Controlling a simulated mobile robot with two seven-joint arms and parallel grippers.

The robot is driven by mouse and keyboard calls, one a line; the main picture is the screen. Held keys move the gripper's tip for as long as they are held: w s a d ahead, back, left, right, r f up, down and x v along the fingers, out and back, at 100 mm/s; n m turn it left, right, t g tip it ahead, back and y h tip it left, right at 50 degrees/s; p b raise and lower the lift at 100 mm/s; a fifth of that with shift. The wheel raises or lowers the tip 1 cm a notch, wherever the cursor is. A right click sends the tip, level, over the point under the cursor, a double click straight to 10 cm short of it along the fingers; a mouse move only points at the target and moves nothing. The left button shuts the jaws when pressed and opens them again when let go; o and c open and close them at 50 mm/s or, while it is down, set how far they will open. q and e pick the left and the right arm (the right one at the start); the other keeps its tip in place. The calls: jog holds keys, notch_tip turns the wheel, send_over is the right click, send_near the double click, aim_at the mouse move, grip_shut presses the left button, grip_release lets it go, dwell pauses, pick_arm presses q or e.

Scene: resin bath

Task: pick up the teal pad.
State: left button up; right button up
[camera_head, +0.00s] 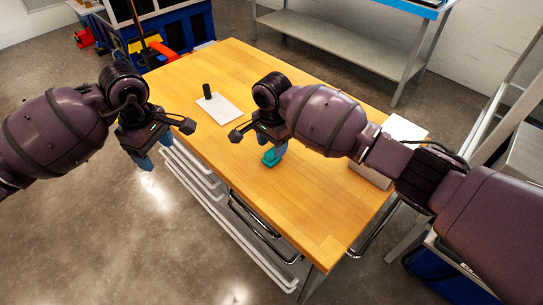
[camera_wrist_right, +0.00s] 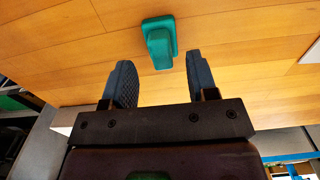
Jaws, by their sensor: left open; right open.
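The teal pad (camera_head: 269,158) lies on the wooden table, partly hidden behind my right gripper in the head view. In the right wrist view the teal pad (camera_wrist_right: 159,42) shows whole, with a raised block on a flat base. My right gripper (camera_head: 277,151) is open and empty above the table, close to the pad. In the right wrist view its two fingers (camera_wrist_right: 160,82) stand apart, and the pad lies beyond their tips, roughly between them. My left gripper (camera_head: 143,158) is open and empty, off the table's left edge.
A wooden table (camera_head: 300,212) has free room in front. A white board (camera_head: 221,108) with a black upright piece (camera_head: 207,91) stands behind the pad. A pale box (camera_head: 371,175) sits at the right edge, partly behind my right arm. White drawers (camera_head: 215,195) run below the table.

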aim_at(271, 151)
jog(key=shift+a+f, duration=0.1)
jog(key=shift+f, duration=1.5)
grip_shut()
jog(key=shift+r, duration=5.05)
